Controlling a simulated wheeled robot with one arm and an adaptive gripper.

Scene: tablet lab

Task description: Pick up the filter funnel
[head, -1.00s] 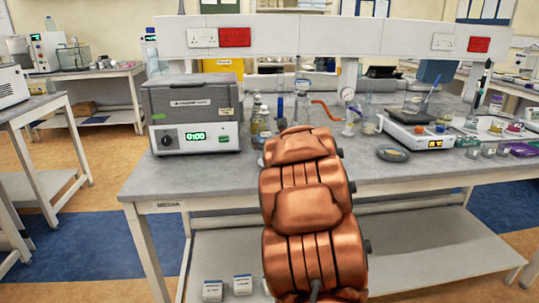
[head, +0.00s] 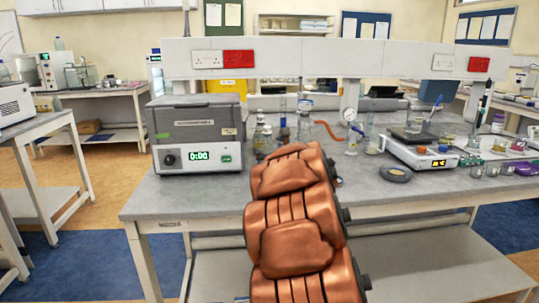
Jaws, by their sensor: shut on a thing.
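I cannot make out the filter funnel in the head view. My copper-coloured arm reaches from the bottom centre toward the bench and covers part of its front edge. My gripper does not show; it seems hidden behind the arm. An orange-red hose (head: 328,129) shows just beyond the arm, near a round gauge (head: 350,115) on a stand.
The grey bench (head: 190,195) carries a centrifuge-like box (head: 198,133) at the left and small bottles (head: 262,138) beside it. At the right are a white balance or hotplate (head: 425,158), a dark round dish (head: 396,174) and several small jars. The bench front left is clear.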

